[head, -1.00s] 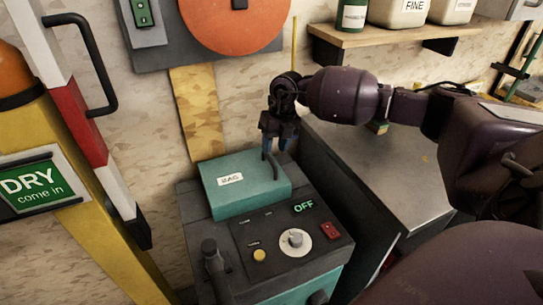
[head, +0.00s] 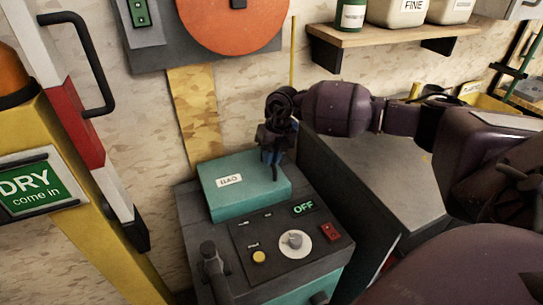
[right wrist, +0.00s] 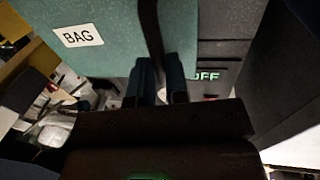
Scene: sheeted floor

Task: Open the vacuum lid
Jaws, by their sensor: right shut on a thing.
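The vacuum's teal lid (head: 217,194), labelled BAG, lies flat and shut on top of the dark grey machine. A dark curved handle (head: 275,174) stands at the lid's right side. It also shows in the right wrist view (right wrist: 150,25), running down between the fingers. My right gripper (head: 271,158) reaches in from the right above the lid's right edge. Its blue-grey fingers, seen close in the right wrist view (right wrist: 158,75), are shut on the handle. The lower handle hides behind the fingers there. My left gripper is out of view.
The machine's control panel (head: 283,246) has a white dial, yellow button, red switch and a green OFF sign. A grey bench (head: 385,178) stands to the right. A yellow post with a DRY sign (head: 30,186) stands left. A shelf (head: 395,35) hangs behind.

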